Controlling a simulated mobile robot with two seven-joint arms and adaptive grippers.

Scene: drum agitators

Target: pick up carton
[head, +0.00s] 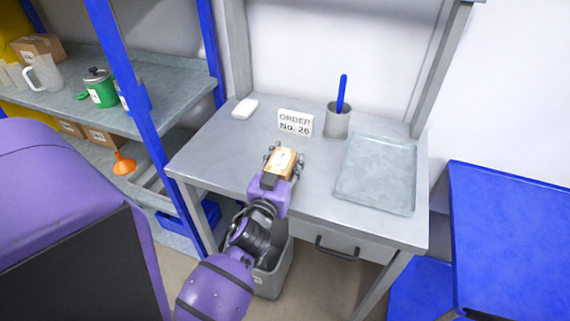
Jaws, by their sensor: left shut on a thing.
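A small brown carton (284,161) with a white label on top is at the front middle of the grey workbench. My left gripper (282,166) is shut on the carton, with its fingers on either side. I cannot tell whether the carton touches the bench top or is held just above it. My right gripper is not in view.
On the workbench (228,155) are a white block (244,108), an order sign (295,123), a grey cup (337,121) with a blue stick, and a grey tray (378,175). A bin (272,275) stands below. Shelves are left, a blue table (515,230) right.

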